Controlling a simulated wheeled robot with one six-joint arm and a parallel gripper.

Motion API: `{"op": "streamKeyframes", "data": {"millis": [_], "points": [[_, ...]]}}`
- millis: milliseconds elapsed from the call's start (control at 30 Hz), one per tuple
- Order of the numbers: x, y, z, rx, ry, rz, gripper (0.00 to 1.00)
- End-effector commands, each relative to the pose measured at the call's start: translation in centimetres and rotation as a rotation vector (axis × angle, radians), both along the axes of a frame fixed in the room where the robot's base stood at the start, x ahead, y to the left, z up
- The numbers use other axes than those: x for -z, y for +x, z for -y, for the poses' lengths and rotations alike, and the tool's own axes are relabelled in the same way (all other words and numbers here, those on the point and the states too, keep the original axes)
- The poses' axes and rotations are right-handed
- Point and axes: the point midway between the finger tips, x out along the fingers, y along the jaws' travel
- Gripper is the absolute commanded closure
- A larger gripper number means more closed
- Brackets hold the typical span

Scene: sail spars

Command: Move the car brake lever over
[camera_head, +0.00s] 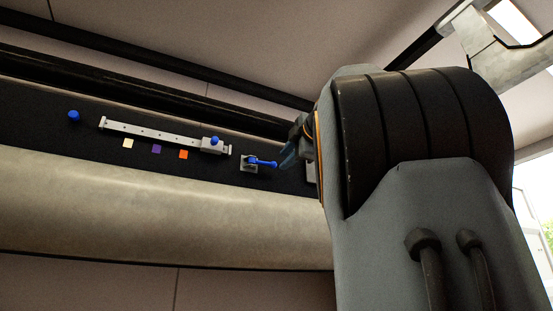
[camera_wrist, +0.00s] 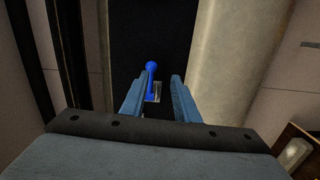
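The brake lever (camera_head: 263,162) is a short blue arm with a round knob, on a small grey plate (camera_head: 248,168) set in the dark panel. In the head view it points right, toward my gripper (camera_head: 289,153). In the wrist view the lever (camera_wrist: 151,70) shows ahead, with its knob beyond the fingertips and its foot near the left finger. My gripper (camera_wrist: 157,80) is open, with a clear gap between its blue fingers. Whether a finger touches the lever cannot be told. The lever's plate is partly hidden by the left finger in the wrist view.
Left of the lever, a pale rail (camera_head: 150,132) carries a grey car (camera_head: 210,148) with a blue knob at its right end. Cream, purple and orange (camera_head: 183,154) squares lie below the rail. A separate blue knob (camera_head: 73,115) is at far left. A beige padded ledge (camera_head: 150,205) runs below.

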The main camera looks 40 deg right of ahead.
Motion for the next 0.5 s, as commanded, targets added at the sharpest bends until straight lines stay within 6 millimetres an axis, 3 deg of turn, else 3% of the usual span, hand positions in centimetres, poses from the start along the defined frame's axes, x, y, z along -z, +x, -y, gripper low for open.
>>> {"op": "streamKeyframes", "data": {"millis": [167,500], "points": [[-1.7,-0.6,-0.2,0.0,-0.054,0.011,0.72],[-1.8,3.1,0.8,-0.002,-0.049,0.008,0.72]]}}
